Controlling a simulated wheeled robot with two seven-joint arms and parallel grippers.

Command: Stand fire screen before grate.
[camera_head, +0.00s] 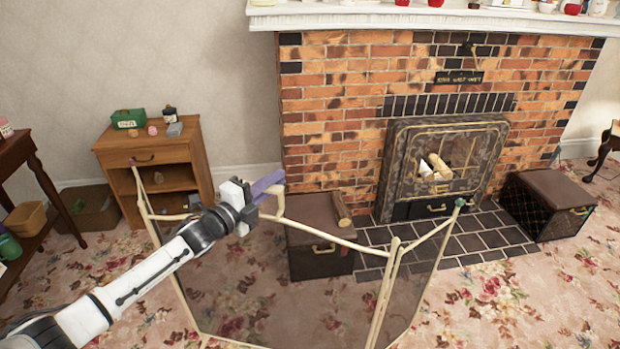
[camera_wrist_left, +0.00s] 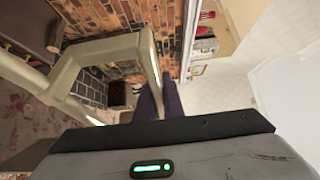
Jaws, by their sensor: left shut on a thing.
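The fire screen (camera_head: 392,262) has cream frame rails and dark see-through mesh panels, and stands folded at angles in front of me, over the carpet. My left gripper (camera_head: 268,187), with purple fingers, is shut on the handle at the top of the screen's middle panel. In the left wrist view the cream frame (camera_wrist_left: 95,58) runs close to the fingers (camera_wrist_left: 160,100). The grate (camera_head: 440,165) is in the brick fireplace beyond the screen, with pale logs in it. Whether the screen's feet touch the floor is hidden. My right gripper is not in view.
A dark box (camera_head: 318,240) with a log (camera_head: 341,210) on it stands left of the hearth, behind the screen. Another dark box (camera_head: 548,205) stands right. The dark tiled hearth (camera_head: 480,243) is clear between them. A wooden cabinet (camera_head: 158,165) stands at left.

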